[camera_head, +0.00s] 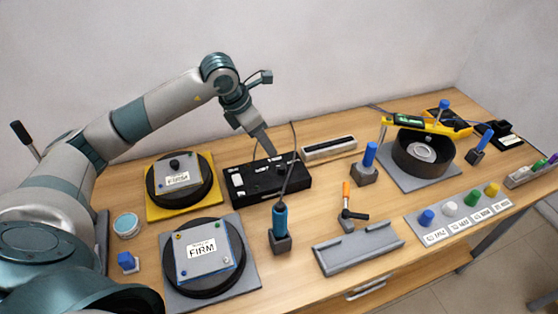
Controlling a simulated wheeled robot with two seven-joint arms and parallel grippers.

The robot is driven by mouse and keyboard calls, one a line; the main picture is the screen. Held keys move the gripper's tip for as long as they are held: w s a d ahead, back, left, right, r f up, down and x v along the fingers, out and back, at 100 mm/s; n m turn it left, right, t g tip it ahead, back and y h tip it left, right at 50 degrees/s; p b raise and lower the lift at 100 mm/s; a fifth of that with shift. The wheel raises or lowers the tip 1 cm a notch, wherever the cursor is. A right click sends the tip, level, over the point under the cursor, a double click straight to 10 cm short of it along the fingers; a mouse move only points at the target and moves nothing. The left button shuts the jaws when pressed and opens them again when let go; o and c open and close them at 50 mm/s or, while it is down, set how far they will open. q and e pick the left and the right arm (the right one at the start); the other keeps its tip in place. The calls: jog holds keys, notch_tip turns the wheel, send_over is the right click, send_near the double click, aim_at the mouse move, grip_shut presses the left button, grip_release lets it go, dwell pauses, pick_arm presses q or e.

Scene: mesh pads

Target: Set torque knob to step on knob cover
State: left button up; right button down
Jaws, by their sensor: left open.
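A black control box (240,190) with white labels stands at the back middle of the table. A small dark raised part on its top, near the gripper's tip, looks like a knob, but its setting is too small to read. My left gripper (268,150) reaches in from the left and points down over the box's back edge. It is open, and no object shows in it. I cannot tell whether its tip touches the box. No knob cover can be made out clearly. My right gripper is not in view.
Two round black pads with "FIRM" plates, one on a yellow base (152,212) and one on a grey base (250,285), lie at left. A blue-handled tool (280,222) stands before the box. A grey tray (358,250) and black ring (423,160) lie right.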

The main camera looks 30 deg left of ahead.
aim_at(281, 166)
pick_arm(q)
jog(key=p+x, duration=0.3)
jog(key=x, duration=0.8)
jog(key=shift+d+p, duration=0.1)
jog(key=shift+p, duration=0.25)
jog(key=shift+w+d+f, duration=0.1)
jog(key=shift+w+f, duration=0.1)
jog(key=shift+f, duration=0.3)
jog(key=shift+c, duration=0.3)
jog(key=c, duration=1)
